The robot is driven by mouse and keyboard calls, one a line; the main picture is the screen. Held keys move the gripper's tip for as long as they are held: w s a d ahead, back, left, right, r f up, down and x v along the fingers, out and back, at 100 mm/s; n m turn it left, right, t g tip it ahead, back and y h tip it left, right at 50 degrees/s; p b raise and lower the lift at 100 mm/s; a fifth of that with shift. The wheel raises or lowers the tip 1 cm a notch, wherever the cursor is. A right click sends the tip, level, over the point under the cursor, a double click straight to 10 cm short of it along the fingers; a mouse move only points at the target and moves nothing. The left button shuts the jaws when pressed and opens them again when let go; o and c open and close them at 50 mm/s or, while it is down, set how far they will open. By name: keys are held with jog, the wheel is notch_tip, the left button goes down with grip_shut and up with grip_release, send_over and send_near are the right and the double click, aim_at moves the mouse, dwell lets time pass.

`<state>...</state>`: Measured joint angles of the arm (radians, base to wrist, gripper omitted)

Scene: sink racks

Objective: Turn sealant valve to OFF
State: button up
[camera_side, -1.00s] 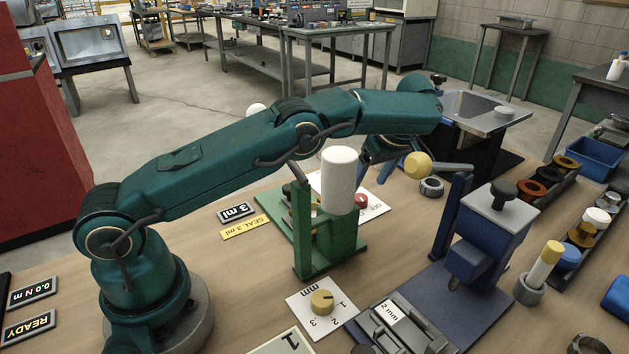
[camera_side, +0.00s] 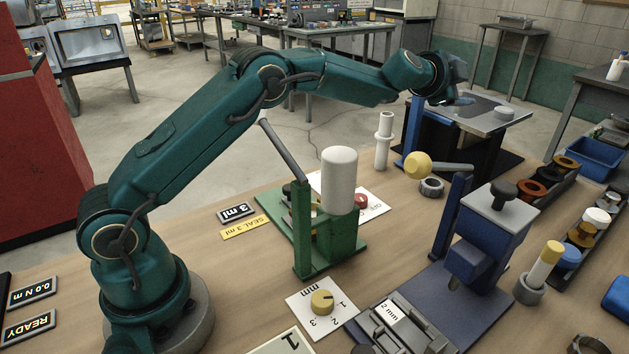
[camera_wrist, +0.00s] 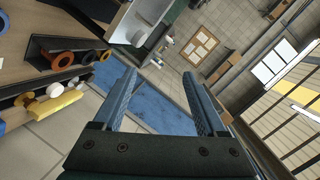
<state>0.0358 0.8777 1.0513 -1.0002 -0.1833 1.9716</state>
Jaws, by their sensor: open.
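The green sealant stand (camera_side: 331,255) holds an upright white cylinder (camera_side: 339,180) and has a grey slanted lever (camera_side: 283,151). A small red knob (camera_side: 361,201), possibly the sealant valve, sits on a white card (camera_side: 376,208) behind the stand's right side. The stand partly covers the card, so its lettering and the knob's setting cannot be read. My gripper (camera_side: 462,85) is raised well above the bench, up and right of the knob, and touches nothing. In the wrist view my gripper (camera_wrist: 165,75) has two blue fingers apart with nothing between them.
A 3 ml sign (camera_side: 236,212) and yellow SEAL label (camera_side: 245,228) lie left of the stand. A yellow dial (camera_side: 322,301) is in front.

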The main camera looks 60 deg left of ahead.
jog(key=s+d+f+m+g+h, duration=0.3)
jog(key=f+m, duration=0.3)
jog(key=m, duration=0.2)
jog(key=m+g+y, duration=0.4)
jog(key=m+g, duration=0.4)
jog(key=m, duration=0.2)
send_over(360, 197)
jog(key=s+d, duration=0.2)
notch_tip(360, 197, down, 12)
jog(key=shift+a+f, duration=0.1)
jog(key=shift+a, duration=0.05)
jog(key=shift+x, duration=2.35)
jog(key=shift+s, duration=0.1)
grip_shut()
